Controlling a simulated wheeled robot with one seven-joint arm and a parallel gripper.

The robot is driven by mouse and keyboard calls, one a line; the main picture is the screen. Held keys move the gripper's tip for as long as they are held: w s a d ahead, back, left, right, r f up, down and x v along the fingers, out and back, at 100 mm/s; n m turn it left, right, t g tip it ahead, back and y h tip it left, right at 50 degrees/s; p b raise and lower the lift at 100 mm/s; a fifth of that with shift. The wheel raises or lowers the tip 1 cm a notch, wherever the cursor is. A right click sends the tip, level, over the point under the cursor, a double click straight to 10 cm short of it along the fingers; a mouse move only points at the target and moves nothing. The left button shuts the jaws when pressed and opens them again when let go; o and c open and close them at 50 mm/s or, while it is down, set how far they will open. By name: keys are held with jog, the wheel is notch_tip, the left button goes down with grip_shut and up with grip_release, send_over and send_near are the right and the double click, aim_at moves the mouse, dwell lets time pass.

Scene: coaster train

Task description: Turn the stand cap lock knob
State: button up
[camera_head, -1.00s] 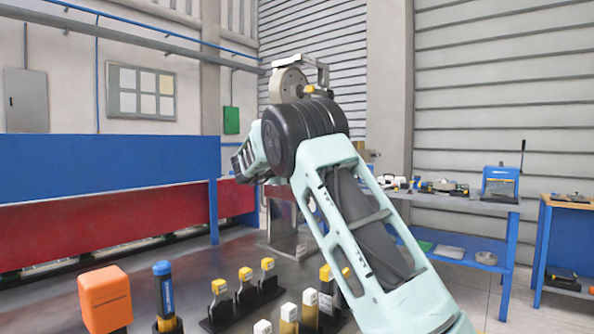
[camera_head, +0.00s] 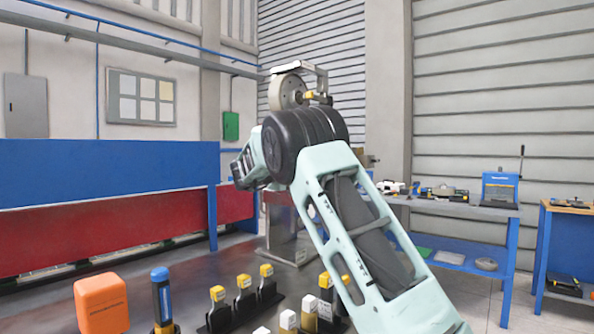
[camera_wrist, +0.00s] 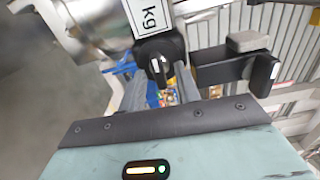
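In the wrist view a black knob (camera_wrist: 160,62) with a raised grip bar sits under a white label marked "kg" (camera_wrist: 147,15). My gripper (camera_wrist: 160,85) points at the knob, with one grey finger on each side of it. The fingers are apart; I cannot tell whether they touch the knob. A shiny metal cylinder (camera_wrist: 95,28) is at the upper left. In the head view a grey metal stand (camera_head: 285,235) stands behind my arm, with a round pale wheel (camera_head: 288,92) above it. My arm hides the gripper and knob there.
A blue workbench (camera_head: 460,258) with equipment is on the right. In the wrist view a dark bracket (camera_wrist: 225,72) lies right of the knob.

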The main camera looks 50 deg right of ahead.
jog(key=s+a+b, duration=0.1)
jog(key=a+b, duration=0.1)
jog(key=a, duration=1.5)
jog(key=shift+s, duration=0.2)
